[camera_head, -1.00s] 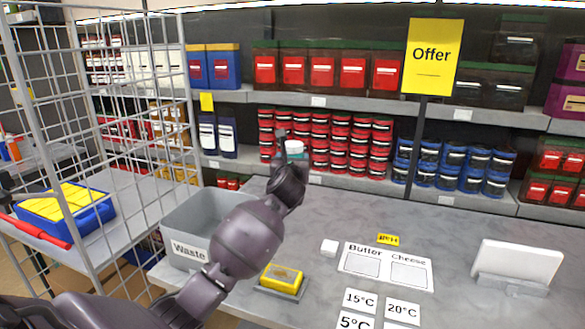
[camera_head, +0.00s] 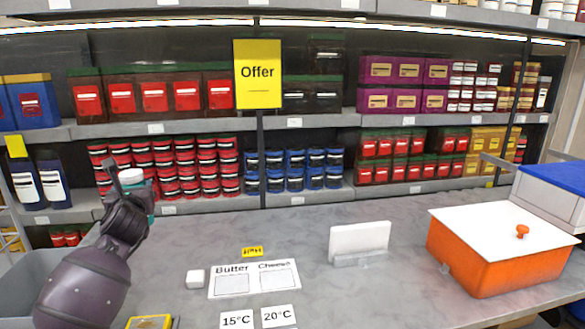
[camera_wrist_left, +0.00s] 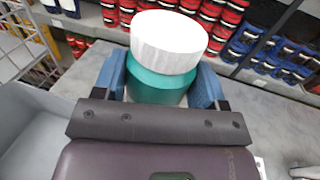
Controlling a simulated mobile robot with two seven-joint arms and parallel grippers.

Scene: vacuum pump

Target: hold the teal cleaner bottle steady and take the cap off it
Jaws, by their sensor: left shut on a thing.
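The teal cleaner bottle (camera_wrist_left: 160,86) is upright between the two blue-padded fingers of my left gripper (camera_wrist_left: 162,77) in the left wrist view. The gripper is shut on it, just below the cap. The white ribbed cap (camera_wrist_left: 170,45) sits on top of the bottle. The bottle's lower part is hidden. My right gripper is in neither view.
The grey counter (camera_head: 400,235) holds a label card (camera_head: 254,278), a small white block (camera_head: 195,278), a white stand (camera_head: 360,242) and an orange box with a white lid (camera_head: 480,260). A grey bin (camera_head: 25,270) is at left. Stocked shelves line the back.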

